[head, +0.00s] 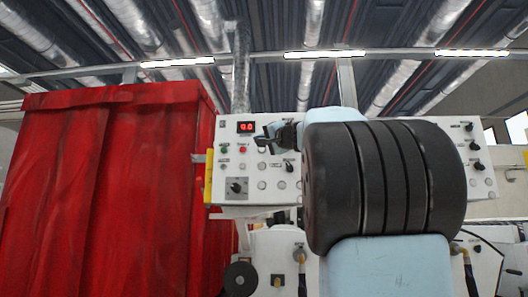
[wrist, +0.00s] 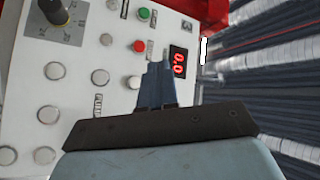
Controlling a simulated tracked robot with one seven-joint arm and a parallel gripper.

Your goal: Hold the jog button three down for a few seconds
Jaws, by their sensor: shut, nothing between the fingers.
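The white control panel (head: 218,132) faces me in the head view and fills the left of the wrist view (wrist: 75,140). It carries several round pale buttons, among them one low on the panel (head: 262,185) and one in the wrist view (wrist: 100,76). Their labels are too small or blurred to tell which is jog button three. My gripper (head: 262,138) is shut and empty in front of the panel's upper middle, below the red display. In the wrist view its fingertips (wrist: 157,66) lie between the red button and the display. I cannot see contact with any button.
The red number display (head: 246,127), green button (head: 224,150), red button (head: 243,150) and dial knob (head: 237,187) are on the panel. A red curtain (head: 110,190) hangs at left. My arm hides the panel's middle right.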

